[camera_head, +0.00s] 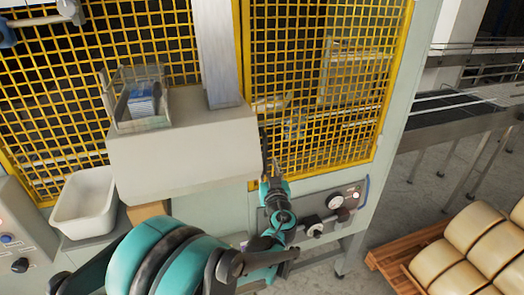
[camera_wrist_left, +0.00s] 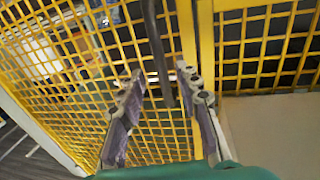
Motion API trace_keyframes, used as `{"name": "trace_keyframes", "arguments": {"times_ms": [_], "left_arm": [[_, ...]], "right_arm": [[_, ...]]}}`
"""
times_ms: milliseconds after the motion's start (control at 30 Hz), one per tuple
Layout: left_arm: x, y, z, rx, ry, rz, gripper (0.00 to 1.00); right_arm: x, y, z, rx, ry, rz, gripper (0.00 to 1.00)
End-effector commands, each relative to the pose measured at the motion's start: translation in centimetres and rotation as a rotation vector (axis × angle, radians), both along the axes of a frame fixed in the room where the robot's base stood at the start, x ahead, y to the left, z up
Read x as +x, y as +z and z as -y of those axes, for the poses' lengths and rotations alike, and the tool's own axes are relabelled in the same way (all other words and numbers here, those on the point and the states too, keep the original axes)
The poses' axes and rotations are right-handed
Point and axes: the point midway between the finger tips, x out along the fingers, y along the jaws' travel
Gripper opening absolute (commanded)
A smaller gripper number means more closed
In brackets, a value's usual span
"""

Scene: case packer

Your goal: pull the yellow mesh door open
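The yellow mesh door (camera_head: 325,80) stands at the right of the machine front and looks flush with its frame. It fills the left of the left wrist view (camera_wrist_left: 75,75). Its dark upright bar handle (camera_head: 263,140) is near the door's lower left edge. My left gripper (camera_head: 270,168) is at the lower end of this handle. In the left wrist view its two fingers (camera_wrist_left: 163,88) are apart, and the dark handle (camera_wrist_left: 157,50) shows between them. I cannot tell whether either finger touches it. My right gripper is not in view.
A beige console box (camera_head: 180,155) with a clear holder (camera_head: 138,100) juts out left of the door. A white bin (camera_head: 85,203) is further left. A knob panel (camera_head: 325,208) sits below the door. A pallet (camera_head: 405,245) with tan sacks and a conveyor (camera_head: 450,120) are right.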

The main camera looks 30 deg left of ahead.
Motion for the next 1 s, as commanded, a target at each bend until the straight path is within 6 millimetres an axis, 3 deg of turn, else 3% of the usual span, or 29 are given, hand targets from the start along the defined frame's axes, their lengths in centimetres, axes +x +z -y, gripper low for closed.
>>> {"name": "trace_keyframes", "arguments": {"times_ms": [300, 667, 800, 1000], "left_arm": [[3.7, 0.0, -3.0, 0.0, 0.002, -0.001, 0.33], [4.2, 0.0, -3.4, 0.0, 0.001, -0.001, 0.33], [4.2, 0.0, -3.4, 0.0, 0.001, -0.002, 0.0], [4.2, 0.0, -3.4, 0.0, 0.001, -0.001, 0.0]], "right_arm": [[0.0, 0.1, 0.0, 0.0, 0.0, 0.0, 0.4], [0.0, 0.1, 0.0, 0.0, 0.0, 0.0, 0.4], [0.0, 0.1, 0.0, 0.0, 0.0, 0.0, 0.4], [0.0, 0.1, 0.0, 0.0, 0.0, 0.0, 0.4]]}}
